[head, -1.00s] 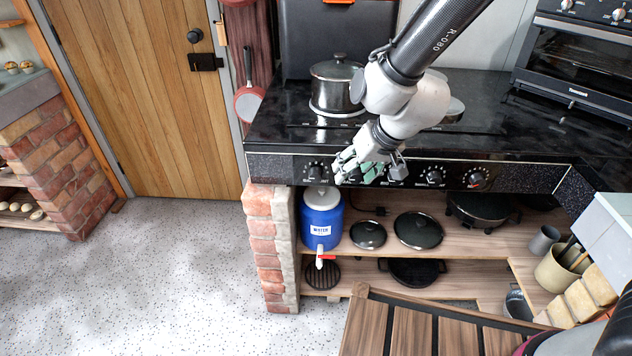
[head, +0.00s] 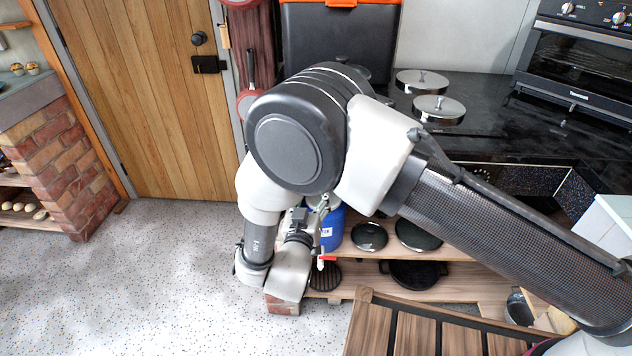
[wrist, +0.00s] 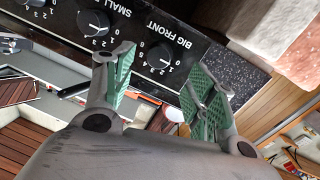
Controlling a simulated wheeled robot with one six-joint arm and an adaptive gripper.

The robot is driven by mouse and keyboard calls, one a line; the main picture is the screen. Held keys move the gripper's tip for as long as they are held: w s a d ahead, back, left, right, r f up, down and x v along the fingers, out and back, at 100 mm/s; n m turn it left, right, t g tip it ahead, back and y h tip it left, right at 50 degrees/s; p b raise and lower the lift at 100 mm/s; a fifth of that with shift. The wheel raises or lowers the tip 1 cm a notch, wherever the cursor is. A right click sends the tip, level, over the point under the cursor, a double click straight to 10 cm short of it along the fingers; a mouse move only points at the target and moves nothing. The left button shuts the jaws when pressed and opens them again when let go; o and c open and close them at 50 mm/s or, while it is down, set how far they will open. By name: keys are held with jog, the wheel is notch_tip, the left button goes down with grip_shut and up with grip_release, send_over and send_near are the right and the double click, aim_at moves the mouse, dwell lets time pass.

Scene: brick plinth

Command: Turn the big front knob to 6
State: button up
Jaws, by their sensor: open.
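The big front knob (wrist: 159,56) is a round black knob on the black control panel, under the label "BIG FRONT", which appears upside down in the wrist view. Digits ring it; its exact pointer setting is too small to tell. My gripper (wrist: 164,72) is open, with green-padded fingers on either side of the knob in the picture. I cannot tell whether the pads touch it. In the head view my gripper (head: 315,207) shows only partly beside the blue container, and my arm hides the panel and its knobs.
Another knob (wrist: 94,20), labelled "SMALL", is beside it on the panel. Lidded pots (head: 438,109) stand on the black stovetop (head: 490,100). A blue water container (head: 332,228) and black pans (head: 370,236) sit on the shelf below. The speckled floor at left is clear.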

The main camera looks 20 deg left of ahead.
jog(key=w, duration=0.6)
jog(key=shift+w+a, duration=0.2)
jog(key=shift+a, duration=0.15)
jog(key=c, duration=1)
